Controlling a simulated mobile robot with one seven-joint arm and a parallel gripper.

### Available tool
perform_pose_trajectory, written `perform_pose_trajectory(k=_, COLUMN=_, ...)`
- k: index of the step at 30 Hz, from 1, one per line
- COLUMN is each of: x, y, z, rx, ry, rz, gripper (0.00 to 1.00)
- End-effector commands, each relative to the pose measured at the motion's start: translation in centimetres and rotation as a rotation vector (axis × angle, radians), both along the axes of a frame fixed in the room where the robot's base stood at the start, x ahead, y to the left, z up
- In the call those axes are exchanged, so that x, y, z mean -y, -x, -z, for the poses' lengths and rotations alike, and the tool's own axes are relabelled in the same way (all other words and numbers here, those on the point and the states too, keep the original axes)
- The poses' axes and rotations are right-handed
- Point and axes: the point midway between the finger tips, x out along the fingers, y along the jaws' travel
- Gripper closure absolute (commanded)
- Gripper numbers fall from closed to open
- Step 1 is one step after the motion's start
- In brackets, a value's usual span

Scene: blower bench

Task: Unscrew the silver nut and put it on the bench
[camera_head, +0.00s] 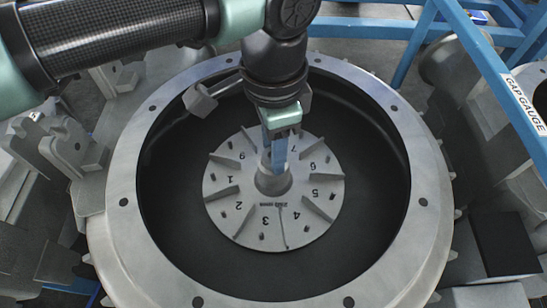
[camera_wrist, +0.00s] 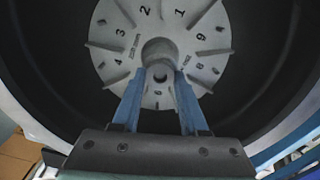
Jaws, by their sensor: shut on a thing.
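The grey impeller (camera_head: 235,205), a disc with raised vanes and printed numbers, lies in the middle of the round housing. Its centre has a raised grey hub (camera_head: 273,183). My gripper (camera_head: 276,166) reaches down from above with its blue fingers at the hub. In the wrist view, the fingers of my gripper (camera_wrist: 160,82) stand on both sides of the silver nut (camera_wrist: 160,74) at the hub's centre and are shut on it. The nut is small and partly hidden by the fingers; its threads cannot be seen.
The housing's wide metal rim (camera_head: 428,180) with bolt holes surrounds the dark cavity on all sides. A grey block on a rod (camera_head: 201,101) sticks out near my gripper. A blue frame (camera_head: 490,70) with a "GAP GAUGE" label stands at right. Metal parts (camera_head: 75,145) crowd the left.

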Motion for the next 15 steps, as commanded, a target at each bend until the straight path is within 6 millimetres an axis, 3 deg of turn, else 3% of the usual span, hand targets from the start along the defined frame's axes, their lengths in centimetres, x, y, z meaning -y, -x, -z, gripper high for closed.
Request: perform_pose_trajectory(k=15, x=-0.25, y=0.04, z=0.39, rx=-0.004, ry=-0.005, rz=-0.183, gripper=1.0)
